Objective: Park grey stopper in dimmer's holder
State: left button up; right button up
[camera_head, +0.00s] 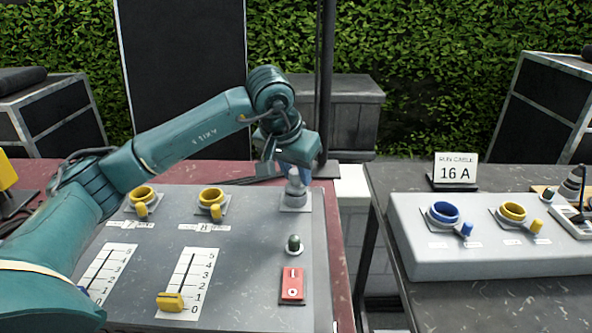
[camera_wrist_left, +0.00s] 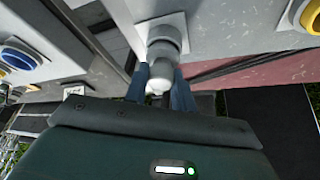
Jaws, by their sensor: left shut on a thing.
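The grey stopper (camera_head: 296,186) stands upright at the back right corner of the dimmer panel (camera_head: 250,262), over a pale square holder plate (camera_head: 295,207). My left gripper (camera_head: 292,168) reaches down from above and is shut on the stopper's upper part. In the left wrist view the stopper (camera_wrist_left: 163,56) sits between the two blue fingers, its lower end at the holder plate (camera_wrist_left: 176,22). I cannot tell whether it is fully seated. My right gripper is not in view.
The dimmer panel carries yellow rings (camera_head: 211,197), sliders (camera_head: 171,301), a green knob (camera_head: 293,243) and a red switch (camera_head: 292,283). A second table at right holds a grey box (camera_head: 480,255) with blue and yellow rings and a "16 A" sign (camera_head: 456,170). A gap separates the tables.

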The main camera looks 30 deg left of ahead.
aim_at(296, 171)
pick_arm(q)
jog(key=shift+f, duration=0.2)
jog(key=o, duration=1.1)
jog(key=shift+c, duration=0.2)
jog(key=shift+o, duration=0.6)
jog(key=shift+o, duration=1)
jog(key=shift+r+p, duration=1.75)
jog(key=shift+r, duration=0.75)
